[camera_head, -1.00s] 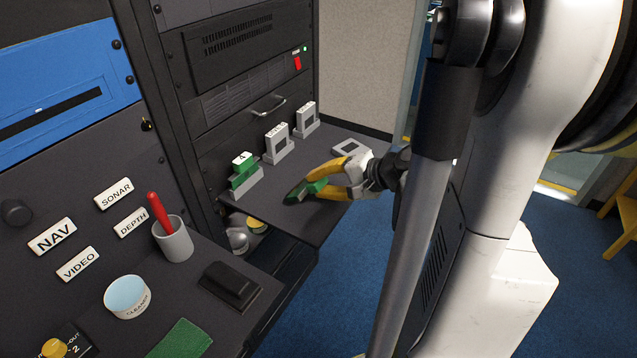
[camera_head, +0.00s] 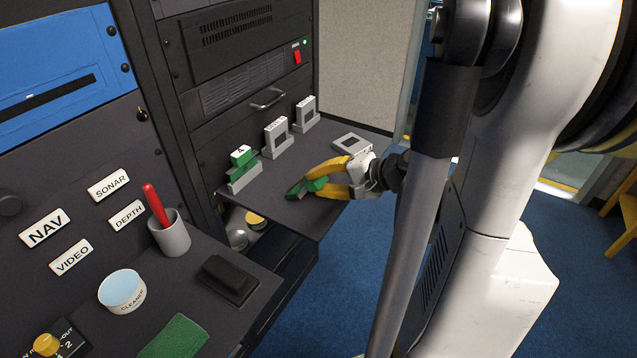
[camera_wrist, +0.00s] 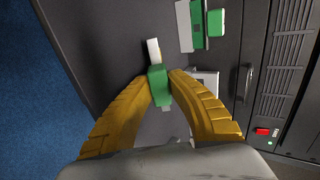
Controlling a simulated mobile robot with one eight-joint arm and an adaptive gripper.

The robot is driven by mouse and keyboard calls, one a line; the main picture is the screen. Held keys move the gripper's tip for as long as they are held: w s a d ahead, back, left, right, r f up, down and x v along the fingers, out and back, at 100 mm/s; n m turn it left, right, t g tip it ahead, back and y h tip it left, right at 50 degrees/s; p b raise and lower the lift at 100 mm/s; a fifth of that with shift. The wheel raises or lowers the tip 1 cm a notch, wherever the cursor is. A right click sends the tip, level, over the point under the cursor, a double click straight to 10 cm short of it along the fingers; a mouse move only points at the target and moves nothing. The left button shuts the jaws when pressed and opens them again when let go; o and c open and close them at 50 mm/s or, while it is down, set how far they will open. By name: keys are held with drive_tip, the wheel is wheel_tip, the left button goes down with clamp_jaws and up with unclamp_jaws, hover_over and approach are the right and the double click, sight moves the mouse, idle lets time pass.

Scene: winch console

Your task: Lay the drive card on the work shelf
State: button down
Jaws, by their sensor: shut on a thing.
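My gripper (camera_head: 317,181) is shut on a green drive card (camera_head: 306,188), just over the work shelf (camera_head: 292,218). In the wrist view the green card (camera_wrist: 159,88) sits between the two yellow fingertips (camera_wrist: 160,84), with a pale strip sticking out past it. I cannot tell whether the card touches the shelf. The shelf is dark grey and flat, and it also shows in the wrist view (camera_wrist: 105,70). A second green card (camera_head: 242,165), labelled 4, stands upright in a grey holder at the shelf's back left.
Two grey upright holders (camera_head: 275,138) (camera_head: 306,114) stand along the rack side of the shelf. A flat grey frame (camera_head: 352,143) lies near its far end. A rack handle (camera_head: 267,99) juts above. A cup with a red pen (camera_head: 168,233) stands on the near console. The shelf's front is bare.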

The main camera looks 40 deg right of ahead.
drive_tip(key=shift+s+f+t+b, duration=0.1)
drive_tip(key=shift+f+t+b, duration=0.25)
drive_tip(key=shift+b, duration=0.55)
drive_tip(key=shift+r, duration=0.1)
drive_tip(key=c, duration=1.3)
unclamp_jaws()
drive_tip(key=shift+s, duration=0.1)
drive_tip(key=shift+p+v, duration=1.25)
drive_tip(key=shift+v, duration=2.5)
drive_tip(key=shift+d, duration=0.15)
drive_tip(key=shift+s+f, duration=0.15)
drive_tip(key=shift+f, duration=0.1)
